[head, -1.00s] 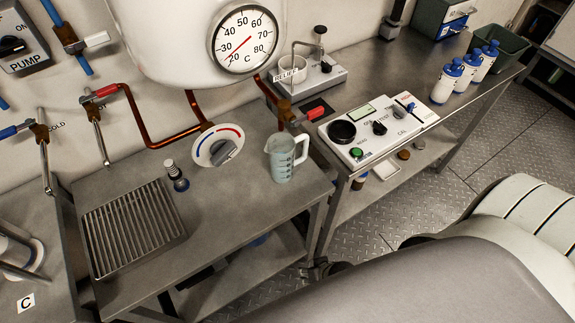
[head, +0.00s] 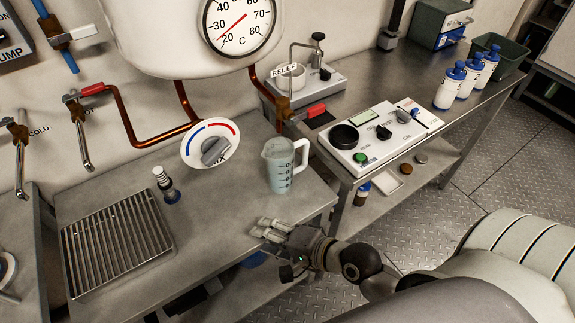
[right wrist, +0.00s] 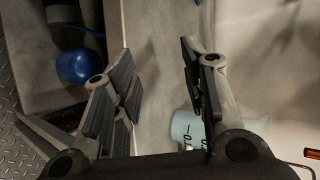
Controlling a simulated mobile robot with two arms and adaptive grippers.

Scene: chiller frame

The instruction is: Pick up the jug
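The jug (head: 279,168) is a translucent pale measuring jug with dark marks and a handle on its right side. It stands upright on the metal bench below the tank, right of the mix dial. My right gripper (head: 262,229) is at the bench's front edge, in front of the jug and apart from it. In the right wrist view the fingers (right wrist: 158,88) are spread with nothing between them. Part of the jug (right wrist: 186,128) shows there behind the right finger, which hides some of it. My left gripper is in neither view.
The mix dial (head: 210,144) and copper pipes are behind. A tester box (head: 380,135) is on the bench to the right. A blue round object (right wrist: 79,65) sits below the bench.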

